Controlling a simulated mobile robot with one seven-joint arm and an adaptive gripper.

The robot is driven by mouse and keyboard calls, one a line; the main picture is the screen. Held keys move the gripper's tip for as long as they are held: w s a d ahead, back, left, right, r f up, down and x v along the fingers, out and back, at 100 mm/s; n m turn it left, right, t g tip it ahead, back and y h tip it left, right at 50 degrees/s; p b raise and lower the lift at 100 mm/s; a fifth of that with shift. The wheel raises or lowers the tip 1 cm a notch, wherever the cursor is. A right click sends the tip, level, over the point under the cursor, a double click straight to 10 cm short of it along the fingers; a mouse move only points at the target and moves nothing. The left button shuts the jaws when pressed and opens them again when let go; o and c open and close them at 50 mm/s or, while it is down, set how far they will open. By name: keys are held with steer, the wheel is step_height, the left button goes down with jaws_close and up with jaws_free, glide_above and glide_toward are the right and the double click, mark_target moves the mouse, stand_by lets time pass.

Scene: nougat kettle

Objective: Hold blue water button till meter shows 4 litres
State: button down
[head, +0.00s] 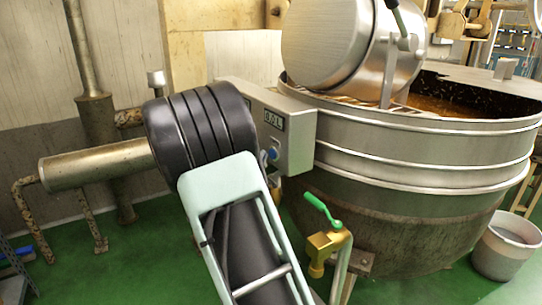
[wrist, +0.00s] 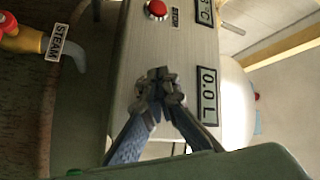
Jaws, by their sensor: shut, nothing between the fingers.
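The control box (head: 293,145) is a grey metal box on the kettle's side; its face (wrist: 135,50) fills the middle of the wrist view. The meter (head: 274,120) reads 0.0 L, and it reads 0.0 L in the wrist view (wrist: 208,95) too. The blue water button (head: 272,153) shows low on the box in the head view, close to the end of my arm. In the wrist view I cannot make it out; my gripper may cover it. My gripper (wrist: 160,84) is shut and empty, its tips over the box face beside the meter. I cannot tell whether they touch.
A red button (wrist: 157,9) labelled STOP sits on the box face. A STEAM tag (wrist: 55,43) hangs by a yellow valve. The large kettle (head: 420,150) stands right, with a green-handled brass valve (head: 325,245) below. A grey bucket (head: 505,248) stands on the green floor.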

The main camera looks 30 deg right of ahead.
steer(key=shift+d, duration=0.3)
steer(key=shift+d+b, duration=0.6)
stand_by(1.6)
steer(key=shift+a, duration=0.15)
stand_by(2.2)
steer(key=shift+a+b, duration=0.4)
steer(key=shift+a, duration=0.4)
steer(key=shift+a, duration=0.15)
steer(key=shift+s+a+b, duration=0.1)
steer(key=shift+a+b, duration=0.55)
steer(key=shift+a, duration=1.75)
